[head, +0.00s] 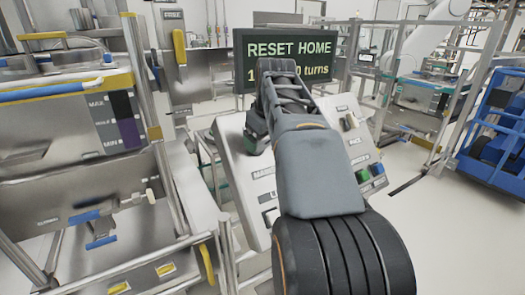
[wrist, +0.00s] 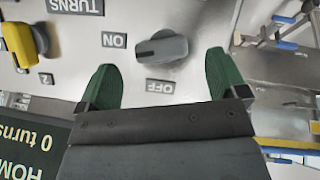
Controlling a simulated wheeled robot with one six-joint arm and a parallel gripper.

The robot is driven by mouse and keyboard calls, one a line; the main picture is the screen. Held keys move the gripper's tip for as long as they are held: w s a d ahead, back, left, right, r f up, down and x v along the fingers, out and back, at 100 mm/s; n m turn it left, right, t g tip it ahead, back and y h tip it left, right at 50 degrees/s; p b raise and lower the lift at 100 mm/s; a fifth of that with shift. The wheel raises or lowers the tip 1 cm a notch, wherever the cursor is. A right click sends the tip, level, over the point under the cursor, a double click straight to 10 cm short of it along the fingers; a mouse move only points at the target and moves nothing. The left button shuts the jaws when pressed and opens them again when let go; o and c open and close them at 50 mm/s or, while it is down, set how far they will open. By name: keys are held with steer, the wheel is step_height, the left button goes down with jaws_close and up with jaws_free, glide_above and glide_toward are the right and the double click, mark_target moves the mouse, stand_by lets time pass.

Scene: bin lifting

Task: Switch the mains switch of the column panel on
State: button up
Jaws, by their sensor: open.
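The mains switch is a grey rotary knob (wrist: 163,46) on the light panel in the wrist view, with an ON label (wrist: 114,40) to its left and an OFF label (wrist: 160,87) below it. The labels appear upside down. The knob's narrow end points left in the picture. My gripper (wrist: 157,78) is open, its green fingers on either side of and below the knob, with the space between them empty. I cannot tell whether they touch the panel. In the head view my arm covers much of the column panel (head: 235,165) and hides the knob.
A yellow knob (wrist: 24,44) is on the panel at left in the wrist view. A dark display (head: 290,48) reads RESET HOME. Steel machinery stands left, a blue cart (head: 495,125) right.

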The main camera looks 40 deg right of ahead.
mark_target(263, 146)
steer(key=shift+b+x, duration=0.3)
steer(key=shift+x, duration=2.15)
steer(key=shift+c, duration=0.4)
steer(key=c, duration=0.9)
steer(key=shift+o, duration=0.2)
steer(key=shift+s+r+m+y+p, duration=0.1)
steer(key=shift+r+m+y+p, duration=0.2)
steer(key=shift+m+p, duration=0.55)
steer(key=shift+f+m+y+p, duration=0.35)
steer(key=shift+m+y+p, duration=0.05)
steer(key=shift+m, duration=0.15)
steer(key=o, duration=0.9)
steer(key=shift+o, duration=0.2)
